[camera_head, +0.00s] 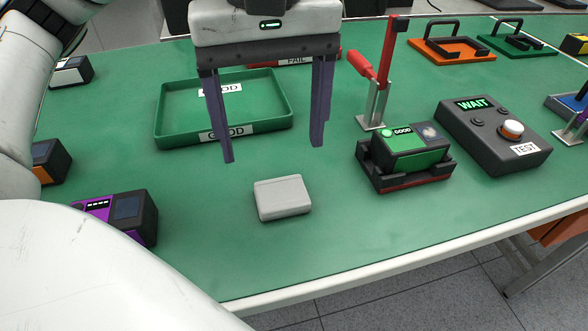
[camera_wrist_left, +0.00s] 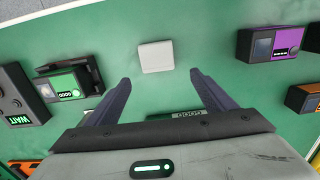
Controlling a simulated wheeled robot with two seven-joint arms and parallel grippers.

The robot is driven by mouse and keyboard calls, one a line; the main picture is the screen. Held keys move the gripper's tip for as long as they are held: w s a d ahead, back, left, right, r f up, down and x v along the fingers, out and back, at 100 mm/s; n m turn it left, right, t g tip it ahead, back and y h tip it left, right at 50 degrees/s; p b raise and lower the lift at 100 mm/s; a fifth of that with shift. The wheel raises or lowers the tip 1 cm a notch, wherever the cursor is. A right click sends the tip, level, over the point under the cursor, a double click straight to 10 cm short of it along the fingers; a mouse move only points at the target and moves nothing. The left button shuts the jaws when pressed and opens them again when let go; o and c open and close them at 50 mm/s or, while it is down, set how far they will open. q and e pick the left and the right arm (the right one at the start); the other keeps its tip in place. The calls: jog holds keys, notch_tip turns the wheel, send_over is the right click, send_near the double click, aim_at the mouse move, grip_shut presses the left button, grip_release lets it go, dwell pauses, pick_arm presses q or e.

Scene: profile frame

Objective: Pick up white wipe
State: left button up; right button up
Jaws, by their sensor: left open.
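The white wipe (camera_head: 282,197) is a small pale block lying flat on the green table, near its front edge in the head view. It also shows in the left wrist view (camera_wrist_left: 156,56), beyond the fingertips and roughly centred between them. My left gripper (camera_head: 271,154) is open and empty, with its two dark fingers pointing down above the table, behind the wipe in the head view. The fingers do not touch the wipe. In the left wrist view the gripper (camera_wrist_left: 160,80) also shows open. My right gripper cannot be made out clearly.
A green tray (camera_head: 165,138) labelled GOOD lies behind the left gripper. A green device sits in a dark fixture (camera_head: 410,181) to the right, with a red-handled clamp (camera_head: 376,100) behind. A WAIT/TEST box (camera_head: 495,135) stands farther right. A purple device (camera_head: 134,215) is at left.

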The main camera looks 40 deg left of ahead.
aim_at(279, 184)
pick_arm(q)
jog(key=shift+s+f, duration=0.2)
jog(key=shift+f, duration=0.75)
jog(key=shift+w+d+f+b, duration=0.1)
jog(key=shift+d+f+b, duration=0.1)
jog(key=shift+f, duration=1.15)
jog(key=shift+d+f+b, duration=0.1)
jog(key=shift+d+f, duration=0.05)
jog(key=shift+f, duration=1.2)
jog(key=c, duration=1.1)
notch_tip(279, 184, up, 10)
jog(key=shift+r+p, duration=0.1)
jog(key=shift+p, duration=0.6)
jog(key=shift+c, duration=0.2)
jog(key=o, duration=0.5)
jog(key=c, duration=0.4)
